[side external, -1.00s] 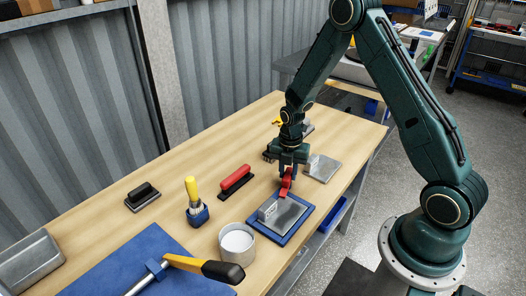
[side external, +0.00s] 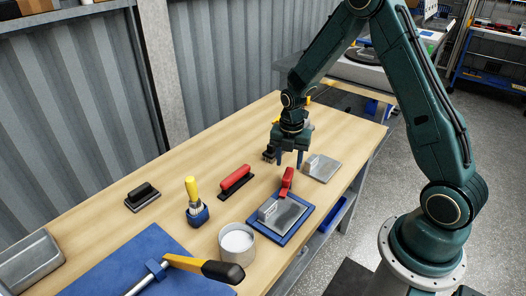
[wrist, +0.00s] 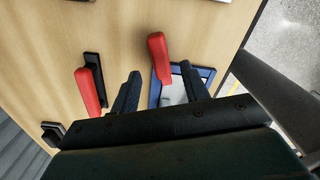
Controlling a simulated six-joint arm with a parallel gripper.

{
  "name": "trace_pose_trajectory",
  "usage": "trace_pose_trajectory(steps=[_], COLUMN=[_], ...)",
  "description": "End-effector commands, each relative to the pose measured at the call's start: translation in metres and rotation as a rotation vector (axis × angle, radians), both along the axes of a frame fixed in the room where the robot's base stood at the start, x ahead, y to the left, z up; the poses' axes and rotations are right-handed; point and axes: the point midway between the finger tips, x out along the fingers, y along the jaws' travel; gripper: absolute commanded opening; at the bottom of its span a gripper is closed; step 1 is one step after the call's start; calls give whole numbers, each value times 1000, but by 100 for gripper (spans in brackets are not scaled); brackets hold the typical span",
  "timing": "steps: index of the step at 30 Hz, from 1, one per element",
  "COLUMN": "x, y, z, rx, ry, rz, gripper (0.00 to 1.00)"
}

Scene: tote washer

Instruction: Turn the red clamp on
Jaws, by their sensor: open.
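The red clamp (side external: 287,182) has a red handle that stands up at the back edge of a blue-framed grey plate (side external: 303,222). It also shows in the wrist view (wrist: 158,57), beyond and between my fingertips. My gripper (side external: 290,162) is open and empty, above and behind the clamp handle, apart from it. Both fingers also show in the wrist view (wrist: 160,88), spread wide. The clamp's lower part is too small to make out in the side view, and my finger partly covers the plate in the wrist view.
A red-handled brush (side external: 235,180), a yellow-handled brush (side external: 194,205), a white pot (side external: 237,243) and a black-handled block (side external: 143,197) stand to the left. A yellow-and-black tool (side external: 200,267) lies over a blue mat (side external: 140,262). A grey plate (side external: 321,168) lies right of my gripper.

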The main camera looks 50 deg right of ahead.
Motion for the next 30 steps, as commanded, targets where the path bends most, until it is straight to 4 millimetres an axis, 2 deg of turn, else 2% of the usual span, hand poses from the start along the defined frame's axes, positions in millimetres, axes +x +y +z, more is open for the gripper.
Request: trace_pose_trajectory(steps=[9, 15, 21, 30], x=[1, 1, 0, 0], y=[0, 0, 0, 0], z=[52, 77, 89, 90], rx=[-1, -1, 0, 0], ry=[-5, -4, -1, 0], rz=[1, 1, 2, 1], gripper=[45, 45, 45, 45])
